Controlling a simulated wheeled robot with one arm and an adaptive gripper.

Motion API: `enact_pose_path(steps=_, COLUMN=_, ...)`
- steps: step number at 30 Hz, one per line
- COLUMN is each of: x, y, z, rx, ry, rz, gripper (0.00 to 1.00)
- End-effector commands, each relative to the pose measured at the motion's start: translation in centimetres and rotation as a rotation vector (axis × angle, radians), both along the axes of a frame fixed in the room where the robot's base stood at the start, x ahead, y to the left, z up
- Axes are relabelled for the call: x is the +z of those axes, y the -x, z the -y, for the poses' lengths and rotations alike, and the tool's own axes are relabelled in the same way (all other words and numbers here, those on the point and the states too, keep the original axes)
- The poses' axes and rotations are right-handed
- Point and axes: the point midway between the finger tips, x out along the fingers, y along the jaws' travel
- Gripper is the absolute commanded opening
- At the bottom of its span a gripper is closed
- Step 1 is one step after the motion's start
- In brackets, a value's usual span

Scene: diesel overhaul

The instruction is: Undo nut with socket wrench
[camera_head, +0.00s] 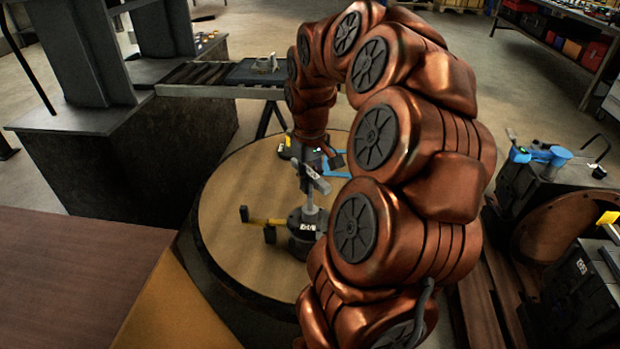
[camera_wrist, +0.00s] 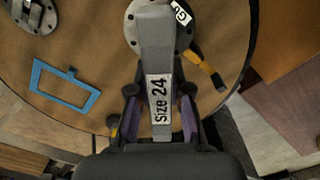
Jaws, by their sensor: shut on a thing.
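The socket wrench (camera_wrist: 157,60) is a grey bar labelled "Size 24" in the wrist view. My gripper (camera_wrist: 159,92) is shut on its handle, one finger on each side. In the head view my gripper (camera_head: 320,157) is partly hidden by my arm, above the round table. The wrench (camera_head: 313,180) slants there over a grey round flanged fitting (camera_head: 301,238). The wrench's far end appears above the fitting's upright post, but I cannot tell whether it is seated. The fitting also shows in the wrist view (camera_wrist: 179,38), partly covered by the wrench. The nut is not visible.
The round wooden table (camera_head: 230,215) also holds a blue frame (camera_wrist: 64,92) and another grey flange (camera_wrist: 35,14). A dark machine (camera_head: 120,140) stands behind left. A brown tabletop (camera_head: 70,270) lies front left.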

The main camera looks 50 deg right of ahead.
Motion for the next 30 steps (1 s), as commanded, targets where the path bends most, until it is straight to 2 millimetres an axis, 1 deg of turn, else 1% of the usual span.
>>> enact_pose_path(steps=3, x=0.23, y=-0.04, z=-0.06, rx=0.14, ry=0.0, rz=0.0, gripper=0.0)
enact_pose_path(steps=24, x=0.44, y=-0.08, z=-0.16, rx=0.976, ry=-0.001, rz=0.003, gripper=0.0)
enact_pose_path(steps=27, x=0.39, y=-0.05, z=-0.1, rx=1.066, ry=0.001, rz=0.002, gripper=0.0)
enact_pose_path(steps=30, x=0.29, y=-0.05, z=-0.08, rx=1.111, ry=0.001, rz=0.002, gripper=0.0)
